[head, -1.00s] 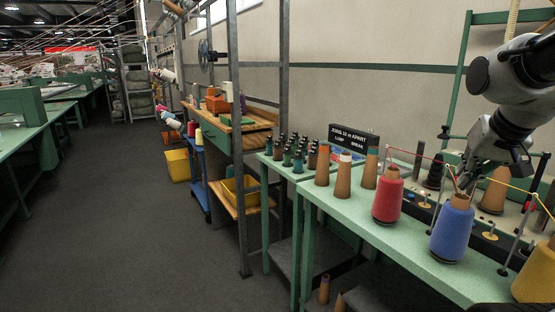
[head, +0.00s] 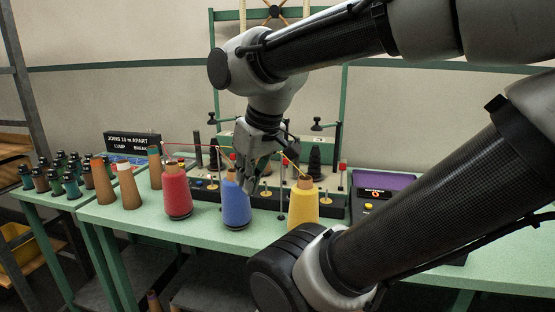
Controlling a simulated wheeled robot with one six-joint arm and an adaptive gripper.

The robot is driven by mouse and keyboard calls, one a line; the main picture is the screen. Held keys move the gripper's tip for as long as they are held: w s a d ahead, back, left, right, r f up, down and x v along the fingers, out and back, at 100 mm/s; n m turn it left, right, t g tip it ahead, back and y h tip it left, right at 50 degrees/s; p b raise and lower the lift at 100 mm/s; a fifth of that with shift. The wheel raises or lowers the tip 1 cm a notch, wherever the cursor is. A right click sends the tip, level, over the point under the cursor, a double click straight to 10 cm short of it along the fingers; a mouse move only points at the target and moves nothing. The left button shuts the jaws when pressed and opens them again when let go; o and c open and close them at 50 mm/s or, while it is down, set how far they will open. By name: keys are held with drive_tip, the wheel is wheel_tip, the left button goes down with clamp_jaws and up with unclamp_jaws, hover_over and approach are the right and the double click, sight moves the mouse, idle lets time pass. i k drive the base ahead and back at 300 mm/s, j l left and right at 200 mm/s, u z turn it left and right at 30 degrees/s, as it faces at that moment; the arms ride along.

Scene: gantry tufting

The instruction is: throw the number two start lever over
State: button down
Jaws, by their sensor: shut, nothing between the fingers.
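A green winding machine (head: 236,128) with a dark front rail stands at the back of the green table. Red-tipped posts stand along it, one (head: 232,157) just left of my gripper and another (head: 285,161) to its right. I cannot tell which part is the number two start lever; no number is readable. My gripper (head: 248,190) points down, shut and empty, in front of the machine and at the upper right of the blue cone (head: 236,207). It hides part of the machine. I cannot tell whether it touches the cone.
A red cone (head: 177,194) and a yellow cone (head: 303,206) stand on the table (head: 130,214) either side of the blue one. Coloured yarns run up to the machine. A purple tray (head: 388,184) lies to the right. Bare and small dark spools (head: 73,186) stand left.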

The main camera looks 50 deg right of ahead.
sight(286, 162)
drive_tip(key=j+z, duration=0.1)
drive_tip(key=z, duration=0.35)
drive_tip(key=j+z, duration=0.1)
drive_tip(key=z, duration=0.3)
